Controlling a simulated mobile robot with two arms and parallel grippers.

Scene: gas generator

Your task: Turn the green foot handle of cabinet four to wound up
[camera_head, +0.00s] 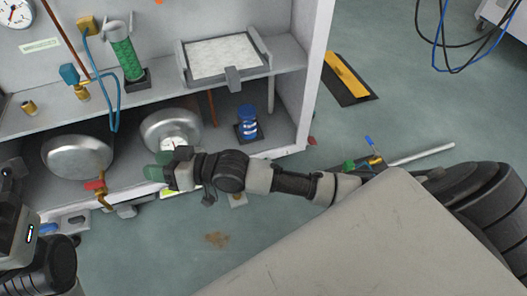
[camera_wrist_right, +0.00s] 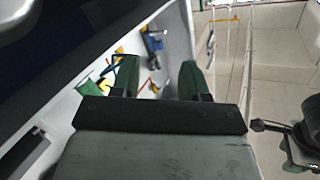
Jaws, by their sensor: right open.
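My right gripper (camera_head: 158,166) is open, its green fingertips at the front lower edge of the cabinet (camera_head: 275,146). In the right wrist view its two green fingers (camera_wrist_right: 158,78) stand apart with nothing held between them. A flat green piece (camera_wrist_right: 92,88) shows left of the fingers, beside yellow and orange parts; I cannot tell whether it is the green foot handle. In the head view my right gripper and arm cover part of the cabinet's lower edge, and no foot handle is clearly visible. My left arm shows at lower left, but its fingers do not.
Two round metal vessels (camera_head: 78,157) (camera_head: 170,128) sit on the lower shelf, with a red-handled valve (camera_head: 95,186) in front. A blue coil (camera_head: 247,122) stands farther right. A pipe with a blue-handled valve (camera_head: 374,157) lies near my arm.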

